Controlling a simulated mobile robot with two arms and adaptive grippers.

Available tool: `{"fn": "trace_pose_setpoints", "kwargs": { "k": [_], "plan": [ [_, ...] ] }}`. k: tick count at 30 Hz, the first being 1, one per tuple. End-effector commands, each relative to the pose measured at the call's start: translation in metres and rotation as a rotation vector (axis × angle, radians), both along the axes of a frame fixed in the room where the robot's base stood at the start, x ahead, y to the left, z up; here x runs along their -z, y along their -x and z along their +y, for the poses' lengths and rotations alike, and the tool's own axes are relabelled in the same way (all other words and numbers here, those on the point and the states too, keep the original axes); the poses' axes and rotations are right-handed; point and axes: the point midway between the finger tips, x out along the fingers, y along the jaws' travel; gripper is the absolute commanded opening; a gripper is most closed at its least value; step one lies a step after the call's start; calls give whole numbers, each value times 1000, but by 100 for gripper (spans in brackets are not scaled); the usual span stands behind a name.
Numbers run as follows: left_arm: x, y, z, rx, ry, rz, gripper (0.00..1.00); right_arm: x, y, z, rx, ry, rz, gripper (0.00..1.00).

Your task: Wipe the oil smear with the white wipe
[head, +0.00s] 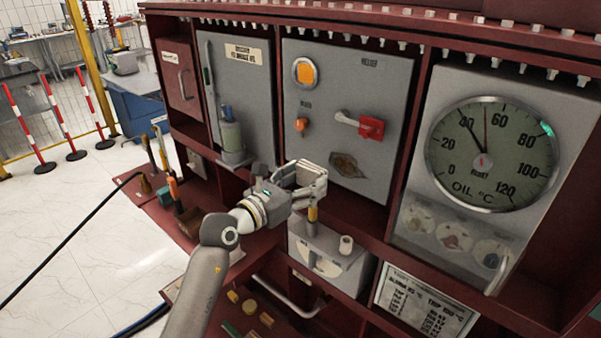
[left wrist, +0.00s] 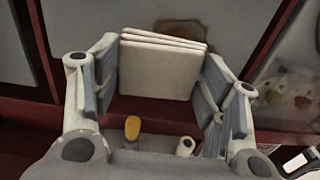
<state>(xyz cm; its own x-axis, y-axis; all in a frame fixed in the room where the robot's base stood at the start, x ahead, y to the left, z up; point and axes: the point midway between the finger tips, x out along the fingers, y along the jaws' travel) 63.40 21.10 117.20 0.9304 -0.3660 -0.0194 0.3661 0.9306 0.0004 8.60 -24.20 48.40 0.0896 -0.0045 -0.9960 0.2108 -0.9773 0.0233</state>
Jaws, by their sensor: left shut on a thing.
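My left gripper (head: 303,182) is shut on the white wipe (left wrist: 160,68), a folded square pad seen between the fingers in the left wrist view; its fingers also show there (left wrist: 158,92). In the head view the fingers largely hide the wipe. The oil smear (head: 349,164) is a dark brown patch low on the middle grey door. It lies to the right of my gripper in the head view. In the left wrist view the smear (left wrist: 182,32) shows just beyond the wipe's top edge, partly covered by it. Whether the wipe touches the door is unclear. My right gripper is not in view.
The grey door (head: 343,85) carries a red-based handle (head: 370,126) and an orange knob (head: 301,125). A large oil gauge (head: 490,152) is at right. A grey box (head: 325,262) with a yellow-handled item stands below my gripper. A bottle (head: 230,132) stands left on a small ledge.

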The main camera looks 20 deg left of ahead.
Motion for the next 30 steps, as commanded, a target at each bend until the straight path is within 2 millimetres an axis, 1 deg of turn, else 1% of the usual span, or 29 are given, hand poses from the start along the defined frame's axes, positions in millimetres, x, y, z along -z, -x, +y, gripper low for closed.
{"fn": "trace_pose_setpoints", "kwargs": {
  "k": [2, 5, 13, 21, 30],
  "plan": [
    [-2, -2, 7, -21, 5, -13, 47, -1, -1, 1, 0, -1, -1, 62],
    [-2, -7, 8, -28, 7, -20, 47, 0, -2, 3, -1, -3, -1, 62],
    [-1, -31, -2, -26, 6, -19, 47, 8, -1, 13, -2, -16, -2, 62],
    [-1, -53, -10, -25, 6, -19, 47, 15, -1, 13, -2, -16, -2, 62],
    [-2, -58, -12, -25, 4, -18, 47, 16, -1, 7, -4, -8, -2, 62]
  ]
}}
